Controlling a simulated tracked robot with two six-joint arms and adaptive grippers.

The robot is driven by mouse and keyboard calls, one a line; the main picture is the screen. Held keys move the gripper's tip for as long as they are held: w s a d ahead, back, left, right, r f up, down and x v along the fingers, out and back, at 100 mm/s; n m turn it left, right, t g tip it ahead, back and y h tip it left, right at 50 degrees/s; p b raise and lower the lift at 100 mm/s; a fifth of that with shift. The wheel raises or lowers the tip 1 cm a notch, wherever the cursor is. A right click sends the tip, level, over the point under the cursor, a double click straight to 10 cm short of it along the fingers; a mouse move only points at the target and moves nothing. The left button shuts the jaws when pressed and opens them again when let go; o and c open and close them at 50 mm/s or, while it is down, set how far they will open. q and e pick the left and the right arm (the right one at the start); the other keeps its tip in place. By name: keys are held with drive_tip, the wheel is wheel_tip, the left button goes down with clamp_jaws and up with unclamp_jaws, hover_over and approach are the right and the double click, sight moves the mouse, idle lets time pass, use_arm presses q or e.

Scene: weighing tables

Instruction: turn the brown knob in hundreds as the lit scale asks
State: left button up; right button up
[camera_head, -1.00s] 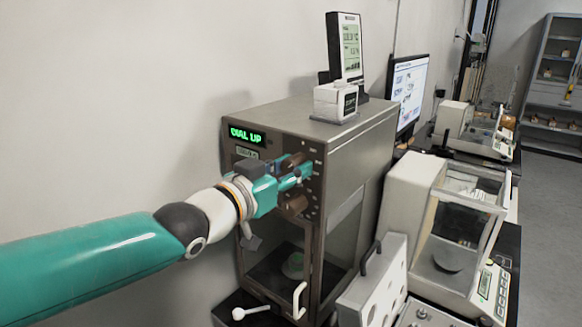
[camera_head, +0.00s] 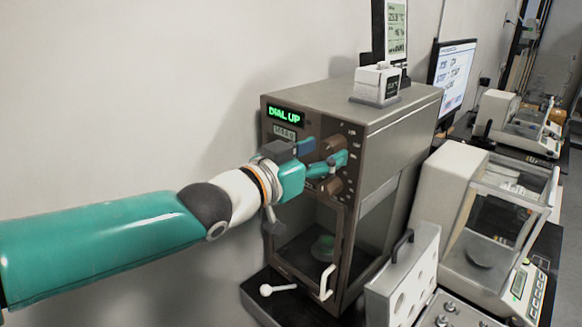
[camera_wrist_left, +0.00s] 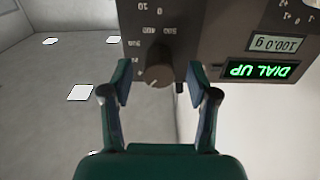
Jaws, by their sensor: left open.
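The lit scale is a brown-grey cabinet (camera_head: 385,125) with a green display reading DIAL UP (camera_head: 287,114). The display shows upside down in the left wrist view (camera_wrist_left: 260,71), with a small readout of 100.0 g (camera_wrist_left: 277,43). My left gripper (camera_head: 320,154) is open at the front panel, around the upper brown knob (camera_head: 334,146). In the left wrist view the knob (camera_wrist_left: 157,70) stands between the two fingertips (camera_wrist_left: 159,82), with a gap on each side. A lower brown knob (camera_head: 332,186) sits below the fingers. My right gripper is not in view.
A small white device (camera_head: 377,82) stands on the cabinet. Below the panel is a glass-fronted chamber with a white handle (camera_head: 327,282). A white box with a black handle (camera_head: 403,280) and another balance (camera_head: 470,225) stand close on the right. The wall is left.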

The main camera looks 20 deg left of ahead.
use_arm(q)
drive_tip(key=v, duration=1)
